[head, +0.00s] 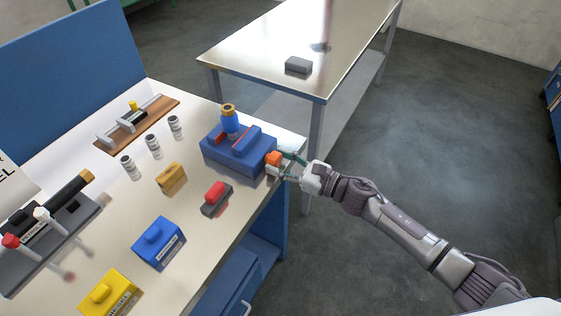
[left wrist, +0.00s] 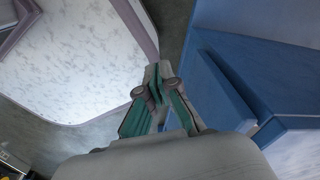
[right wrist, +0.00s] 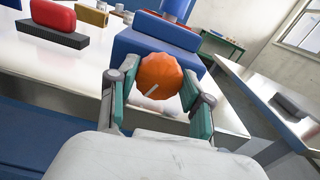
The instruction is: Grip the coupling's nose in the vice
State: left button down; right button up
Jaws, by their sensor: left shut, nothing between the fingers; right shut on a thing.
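The blue vice (head: 232,157) stands at the right end of the bench, with red-lined jaws on top. The coupling (head: 229,121), blue with a brass-coloured ring on top, stands upright at the jaws. Its lower end is hidden, so I cannot tell whether the jaws touch it. My right gripper (head: 283,166) is shut on the orange knob (head: 272,158) at the vice's right side. The knob (right wrist: 160,76) sits between both fingers in the right wrist view. My left gripper (left wrist: 158,88) is shut and empty, away from the vice, beside a blue panel.
A red-topped block (head: 216,196), a tan block (head: 171,178) and several small white canisters (head: 153,146) stand left of the vice. Blue (head: 159,243) and yellow (head: 108,294) boxes are nearer. A second table (head: 290,45) behind carries a grey block (head: 298,65).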

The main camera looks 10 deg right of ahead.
dwell(0.4)
jog(key=o, duration=1.1)
jog(key=shift+o, duration=0.2)
jog(key=v, duration=1.2)
